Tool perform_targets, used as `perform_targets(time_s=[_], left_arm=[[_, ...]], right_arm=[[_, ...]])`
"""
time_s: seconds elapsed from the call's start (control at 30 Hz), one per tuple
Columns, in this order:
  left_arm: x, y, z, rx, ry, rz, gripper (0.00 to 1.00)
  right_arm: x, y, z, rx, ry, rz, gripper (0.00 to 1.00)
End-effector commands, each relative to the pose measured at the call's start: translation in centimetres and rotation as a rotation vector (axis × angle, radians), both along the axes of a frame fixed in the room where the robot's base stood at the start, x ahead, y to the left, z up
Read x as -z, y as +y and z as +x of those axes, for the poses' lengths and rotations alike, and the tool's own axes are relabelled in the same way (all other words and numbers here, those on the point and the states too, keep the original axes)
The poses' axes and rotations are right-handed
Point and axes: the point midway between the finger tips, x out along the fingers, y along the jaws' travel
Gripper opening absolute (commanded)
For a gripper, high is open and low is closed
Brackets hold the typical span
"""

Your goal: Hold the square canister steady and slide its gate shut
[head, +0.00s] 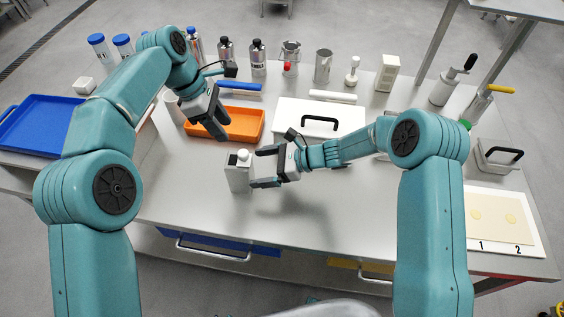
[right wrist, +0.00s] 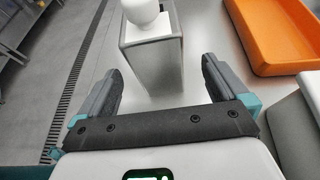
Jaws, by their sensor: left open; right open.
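The square canister (head: 238,178) is a pale grey, upright box with a white round-topped cap, standing near the front middle of the table. It also shows in the right wrist view (right wrist: 155,65), just beyond my fingertips. I cannot make out whether its gate is open. My right gripper (head: 254,168) is open, close to the canister's right side, its fingers pointing at it. In the right wrist view, the canister lies between the lines of the two fingers (right wrist: 162,82). My left gripper (head: 218,130) is open and empty, above and behind the canister, near the orange tray.
An orange tray (head: 247,137) and a white box with a black handle (head: 345,112) stand behind the canister. Several bottles and tins line the back. A blue tray (head: 40,122) is at left, a numbered board (head: 499,235) at right. The table front is clear.

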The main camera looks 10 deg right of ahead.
Motion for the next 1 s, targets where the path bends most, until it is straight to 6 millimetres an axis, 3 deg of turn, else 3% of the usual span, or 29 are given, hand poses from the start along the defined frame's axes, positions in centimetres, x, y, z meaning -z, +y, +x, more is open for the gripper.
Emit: perform_targets(time_s=[0.1, 0.33, 0.77, 0.9, 0.97, 1.0], left_arm=[[0.0, 0.0, 0.0, 0.0, 0.0, 0.0, 0.43], [0.0, 0.0, 0.0, 0.0, 0.0, 0.0, 0.43], [0.0, 0.0, 0.0, 0.0, 0.0, 0.0, 0.43], [0.0, 0.0, 0.0, 0.0, 0.0, 0.0, 0.43], [0.0, 0.0, 0.0, 0.0, 0.0, 0.0, 0.43], [0.0, 0.0, 0.0, 0.0, 0.0, 0.0, 0.43]], right_arm=[[1.0, 2.4, 0.7, -0.004, 0.0, -0.001, 1.0], [2.3, 5.4, 1.6, -0.003, -0.001, -0.001, 1.0], [2.7, 6.2, 2.0, 0.0, -0.001, 0.0, 1.0], [2.7, 6.2, 1.9, 0.0, -0.001, -0.001, 0.54], [2.7, 6.2, 1.9, 0.0, -0.001, -0.001, 0.35], [2.7, 6.2, 1.9, 0.0, 0.0, -0.001, 0.31]])
